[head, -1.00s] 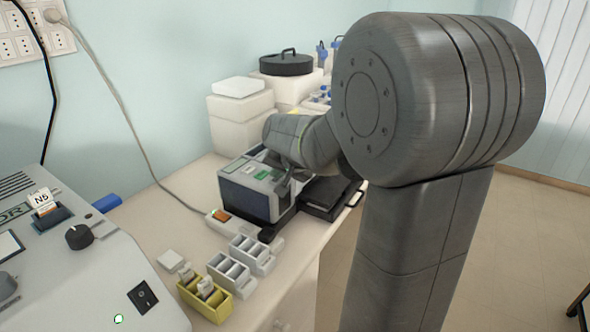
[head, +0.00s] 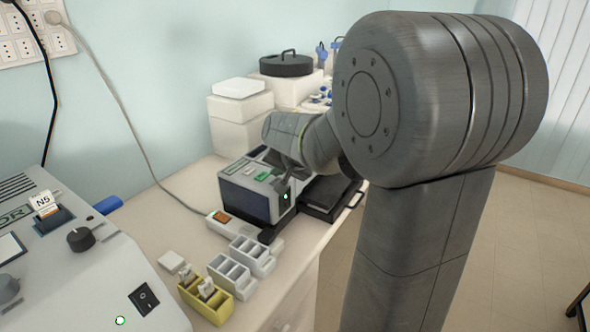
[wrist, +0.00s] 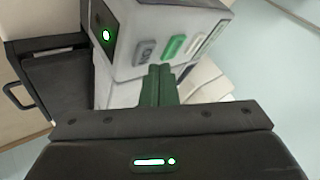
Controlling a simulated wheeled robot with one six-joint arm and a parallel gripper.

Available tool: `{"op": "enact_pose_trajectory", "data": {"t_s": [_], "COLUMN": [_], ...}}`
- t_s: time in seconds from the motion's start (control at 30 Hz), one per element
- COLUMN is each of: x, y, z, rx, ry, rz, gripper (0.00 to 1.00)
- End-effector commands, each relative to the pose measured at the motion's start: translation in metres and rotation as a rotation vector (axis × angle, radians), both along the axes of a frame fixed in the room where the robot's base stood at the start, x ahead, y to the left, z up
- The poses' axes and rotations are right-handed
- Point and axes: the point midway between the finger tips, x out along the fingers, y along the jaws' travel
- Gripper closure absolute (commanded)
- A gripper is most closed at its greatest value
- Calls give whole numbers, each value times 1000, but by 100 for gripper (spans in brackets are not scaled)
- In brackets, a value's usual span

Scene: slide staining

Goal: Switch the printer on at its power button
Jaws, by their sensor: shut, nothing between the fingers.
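The printer (head: 248,204) is a grey-white box with a dark front, standing on the bench in the head view. A green light glows on a small dark panel (head: 285,197) on its right-hand side. The wrist view shows the printer (wrist: 165,20) close up, with the lit green light on the dark panel (wrist: 104,34) and a grey and a green button (wrist: 173,47) beside it. My gripper (wrist: 160,72) is shut and empty, its green fingers near the printer, apart from the lit panel. In the head view my gripper (head: 284,168) is by the printer's top right edge, partly hidden.
A black tray (head: 328,197) lies right of the printer. Grey slide racks (head: 252,254) and a yellow rack (head: 206,301) stand in front. A large machine (head: 90,275) with a knob and rocker switch is at left. White boxes (head: 240,115) stand behind.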

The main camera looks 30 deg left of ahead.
Motion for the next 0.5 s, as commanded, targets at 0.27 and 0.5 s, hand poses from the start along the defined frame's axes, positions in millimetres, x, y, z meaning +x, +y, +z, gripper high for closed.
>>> {"op": "enact_pose_trajectory", "data": {"t_s": [0.27, 0.5], "x": [0, 0], "y": [0, 0], "z": [22, 46], "rx": [0, 0], "ry": [-1, 1], "rz": [0, -1], "gripper": [100, 100]}}
